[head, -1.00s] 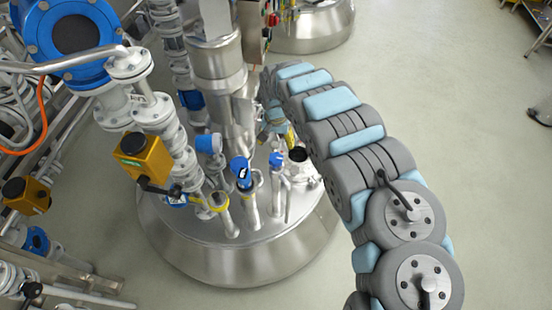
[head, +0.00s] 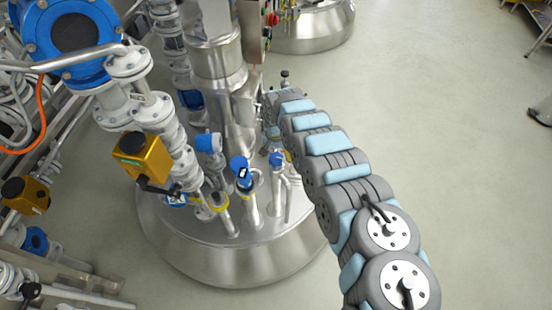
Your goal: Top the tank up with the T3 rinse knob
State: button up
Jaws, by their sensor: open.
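A steel tank (head: 235,262) with a domed lid stands at the centre of the head view. I read no T3 label on it. Its lid carries several pipe stubs and instruments, among them a blue-capped instrument (head: 240,170) and a smaller blue-capped one (head: 276,160). I cannot pick out the rinse knob for certain. My grey and light-blue arm reaches from the lower right to the right rear side of the lid. My gripper does not show clearly; the end of the arm is hidden among the fittings and behind its own links.
Yellow-orange valve actuators (head: 141,157) and white flanged pipes (head: 150,110) crowd the left. A large blue flange (head: 70,38) is at the upper left. A second steel vessel (head: 312,30) stands at the back.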

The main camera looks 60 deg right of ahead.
jog(key=shift+f, duration=1.3)
jog(key=c, duration=1.2)
